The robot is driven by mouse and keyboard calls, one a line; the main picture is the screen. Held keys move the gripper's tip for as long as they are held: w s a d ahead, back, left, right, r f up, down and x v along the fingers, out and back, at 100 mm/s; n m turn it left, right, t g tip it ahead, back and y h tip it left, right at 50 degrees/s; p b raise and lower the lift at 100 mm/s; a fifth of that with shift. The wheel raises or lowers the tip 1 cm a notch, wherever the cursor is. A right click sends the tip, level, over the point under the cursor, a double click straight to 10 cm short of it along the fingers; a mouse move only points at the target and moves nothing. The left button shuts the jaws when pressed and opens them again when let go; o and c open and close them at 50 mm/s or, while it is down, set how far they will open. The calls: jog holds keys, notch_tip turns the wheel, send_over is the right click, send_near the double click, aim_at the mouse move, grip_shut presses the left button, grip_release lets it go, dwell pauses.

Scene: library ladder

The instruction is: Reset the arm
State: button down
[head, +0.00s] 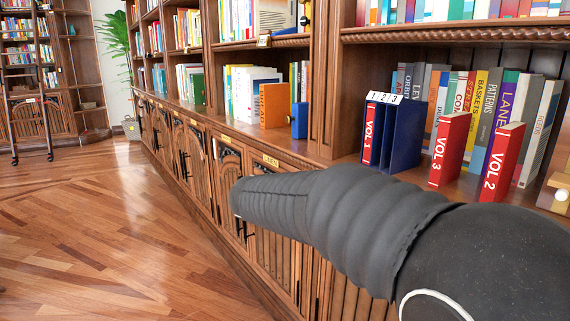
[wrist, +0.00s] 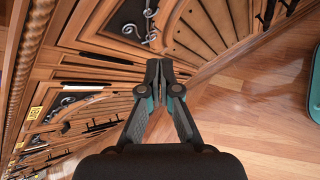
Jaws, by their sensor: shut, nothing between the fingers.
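My gripper (wrist: 159,82) shows in the wrist view with its fingers together and nothing between them. It hangs in front of the carved wooden cabinet doors (wrist: 110,68), above the wooden floor. In the head view my arm, in a dark ribbed sleeve, stretches from the lower right toward the middle, in front of the lower cabinets (head: 230,155). The gripper itself cannot be made out there.
On the counter stand a blue holder (head: 405,140) marked 1 2 3 with VOL 1 (head: 369,134) in it, and red books VOL 3 (head: 449,148) and VOL 2 (head: 501,163) upright apart from it. A ladder (head: 28,115) stands far left. Floor (head: 110,230) at left is clear.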

jog(key=s+d+f+m+y, duration=0.2)
jog(key=s+m, duration=0.3)
jog(key=s, duration=0.4)
jog(key=s+d+f+m+y, duration=0.1)
jog(key=s+d+m+y, duration=0.2)
jog(key=s+m, duration=0.3)
jog(key=s+d+f+m+g+y, duration=0.1)
jog(key=s+m, duration=0.5)
jog(key=s, duration=0.7)
jog(key=shift+s+d+f+y, duration=0.15)
jog(key=shift+d+f+y, duration=0.7)
jog(key=shift+y, duration=0.15)
jog(key=shift+d, duration=0.1)
